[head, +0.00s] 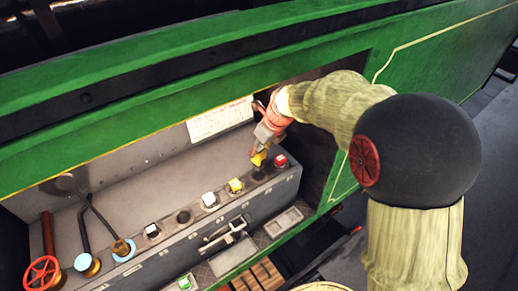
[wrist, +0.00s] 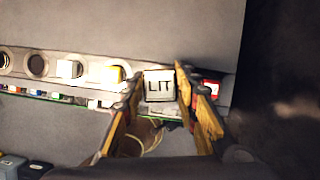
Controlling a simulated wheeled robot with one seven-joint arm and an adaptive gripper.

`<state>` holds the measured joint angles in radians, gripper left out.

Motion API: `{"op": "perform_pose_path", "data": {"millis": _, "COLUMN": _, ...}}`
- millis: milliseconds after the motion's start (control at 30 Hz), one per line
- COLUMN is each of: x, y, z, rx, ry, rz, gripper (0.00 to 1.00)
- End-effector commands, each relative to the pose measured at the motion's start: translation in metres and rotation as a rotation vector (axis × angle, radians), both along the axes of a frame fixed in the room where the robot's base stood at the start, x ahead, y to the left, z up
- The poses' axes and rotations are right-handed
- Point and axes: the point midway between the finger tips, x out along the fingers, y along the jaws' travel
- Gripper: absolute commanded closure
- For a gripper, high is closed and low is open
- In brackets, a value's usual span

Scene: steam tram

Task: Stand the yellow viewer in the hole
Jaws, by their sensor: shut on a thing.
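My gripper (head: 262,147) is shut on a small block that looks yellow in the head view, the yellow viewer (head: 258,159). In the wrist view, my gripper (wrist: 160,88) has one finger on each side of the viewer (wrist: 159,86), whose pale face reads LIT. In the head view the viewer is just above a dark round hole (head: 259,175) in the ledge, between another yellow-and-white block (head: 235,185) and a red one (head: 280,160). The viewer hides this hole in the wrist view. I cannot tell whether its lower end touches the rim.
A red handwheel (head: 42,271) and levers are at the lower left. A paper notice (head: 219,119) is on the back wall. The green panel (head: 140,85) edges the recess above.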

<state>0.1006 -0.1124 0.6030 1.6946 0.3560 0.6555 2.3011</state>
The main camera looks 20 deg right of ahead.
Motion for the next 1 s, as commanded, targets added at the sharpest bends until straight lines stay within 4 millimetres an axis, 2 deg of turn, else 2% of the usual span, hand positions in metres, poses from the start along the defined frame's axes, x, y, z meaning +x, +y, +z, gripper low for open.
{"op": "perform_pose_path", "data": {"millis": 500, "x": 0.000, "y": 0.000, "z": -0.035, "rx": 0.000, "ry": -0.001, "rz": 0.000, "gripper": 1.00}}
{"op": "perform_pose_path", "data": {"millis": 1000, "x": 0.000, "y": 0.000, "z": -0.061, "rx": -0.001, "ry": -0.001, "rz": 0.001, "gripper": 1.00}}
